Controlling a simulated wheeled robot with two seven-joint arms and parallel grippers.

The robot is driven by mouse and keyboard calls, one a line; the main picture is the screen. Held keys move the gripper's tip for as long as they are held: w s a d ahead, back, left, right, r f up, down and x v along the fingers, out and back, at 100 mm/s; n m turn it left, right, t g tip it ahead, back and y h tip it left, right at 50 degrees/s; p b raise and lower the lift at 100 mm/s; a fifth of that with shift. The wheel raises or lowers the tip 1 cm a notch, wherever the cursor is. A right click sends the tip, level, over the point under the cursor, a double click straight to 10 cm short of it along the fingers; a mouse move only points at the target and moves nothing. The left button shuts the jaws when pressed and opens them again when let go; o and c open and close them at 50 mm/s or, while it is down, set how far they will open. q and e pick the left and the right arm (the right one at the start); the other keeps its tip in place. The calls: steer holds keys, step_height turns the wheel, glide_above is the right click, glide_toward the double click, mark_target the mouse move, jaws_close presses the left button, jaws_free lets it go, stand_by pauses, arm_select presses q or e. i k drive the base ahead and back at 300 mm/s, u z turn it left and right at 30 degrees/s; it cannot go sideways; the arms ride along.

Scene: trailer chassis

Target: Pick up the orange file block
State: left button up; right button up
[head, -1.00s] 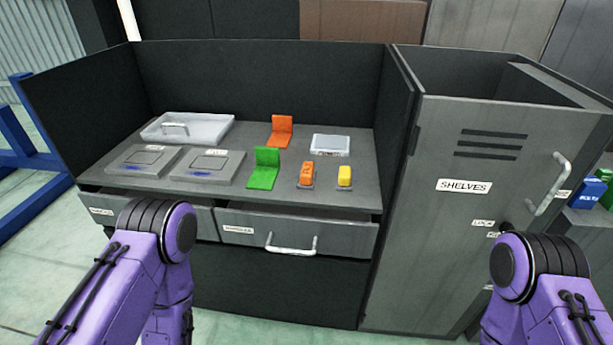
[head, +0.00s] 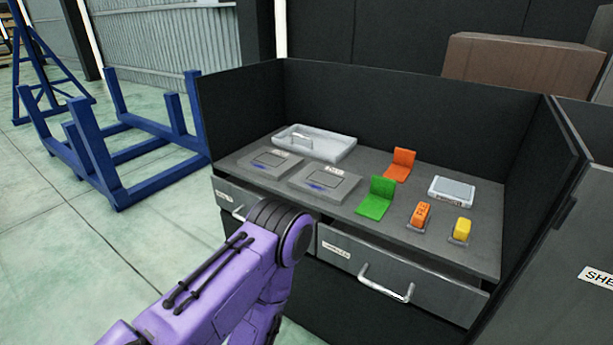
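Two orange things are on the grey workbench top (head: 465,222) in the head view. One is a small upright orange block (head: 421,214) on a dark base near the front edge, beside a yellow block (head: 461,229). The other is an orange L-shaped piece (head: 400,164) further back. I cannot tell for sure which is the file block. My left arm comes in at the lower left, in front of the bench, but its gripper is out of view. My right arm and gripper are out of view.
A green L-shaped piece (head: 377,198) and a grey-white box (head: 452,191) are near the orange things. A white tray (head: 335,150) lies at the back left. Dark panels enclose the bench's back and sides. A drawer handle (head: 387,283) sticks out in front. A blue frame (head: 110,160) stands at left.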

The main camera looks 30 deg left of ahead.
mark_target(419, 221)
steer(key=k, duration=0.5)
steer(key=u, duration=1.35)
steer(key=i, duration=0.9)
steer(key=z, duration=2.4)
